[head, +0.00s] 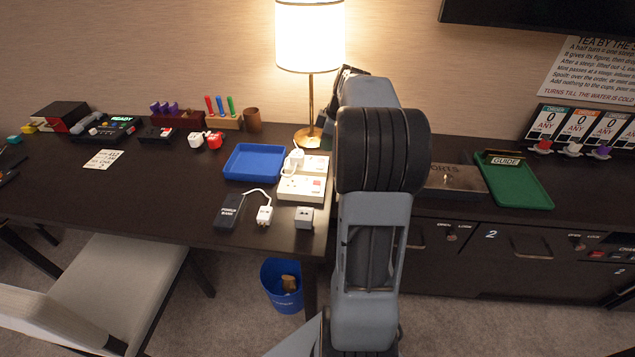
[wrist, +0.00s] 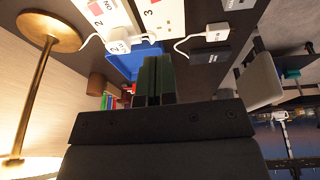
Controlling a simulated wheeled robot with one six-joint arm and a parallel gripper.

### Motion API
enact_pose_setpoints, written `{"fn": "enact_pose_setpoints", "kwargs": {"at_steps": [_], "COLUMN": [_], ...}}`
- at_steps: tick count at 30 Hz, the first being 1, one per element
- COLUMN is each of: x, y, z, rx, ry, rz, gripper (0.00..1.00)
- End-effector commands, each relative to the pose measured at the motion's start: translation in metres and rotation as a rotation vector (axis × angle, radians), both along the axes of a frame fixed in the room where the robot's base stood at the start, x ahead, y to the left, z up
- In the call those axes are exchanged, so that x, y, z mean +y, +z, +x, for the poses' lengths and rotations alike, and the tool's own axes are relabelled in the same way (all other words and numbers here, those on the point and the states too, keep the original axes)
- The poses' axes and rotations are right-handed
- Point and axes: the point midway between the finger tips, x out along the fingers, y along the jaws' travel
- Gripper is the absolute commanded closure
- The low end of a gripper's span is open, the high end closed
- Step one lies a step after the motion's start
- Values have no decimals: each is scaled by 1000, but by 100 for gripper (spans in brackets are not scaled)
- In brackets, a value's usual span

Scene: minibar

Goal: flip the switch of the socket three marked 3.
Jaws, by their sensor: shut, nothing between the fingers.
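Socket three is a cream plate (head: 289,194) at the right end of the dark desk in the head view, with a red-marked switch (head: 317,184) at its right. In the wrist view the plate marked 3 (wrist: 172,14) is at the top, cut off by the picture edge, with a bit of red beside the figure. The plate marked 2 (wrist: 118,14) lies next to it, towards the lamp. My gripper (wrist: 155,68) is shut and empty in the wrist view, its fingers pointing up the picture below the plates, apart from them.
A brass lamp (head: 311,105) stands behind the sockets. A green tray (head: 517,186) lies to the right.

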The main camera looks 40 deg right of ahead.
Motion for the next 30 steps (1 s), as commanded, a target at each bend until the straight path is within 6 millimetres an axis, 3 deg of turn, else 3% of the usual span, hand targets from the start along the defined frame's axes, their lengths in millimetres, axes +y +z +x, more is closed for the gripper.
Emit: {"fn": "enact_pose_setpoints", "kwargs": {"at_steps": [14, 30], "x": [-1, 16], "y": [-6, -95], "z": [2, 22], "rx": [0, 1], "ry": [10, 9], "rz": [1, 2], "gripper": [100, 100]}}
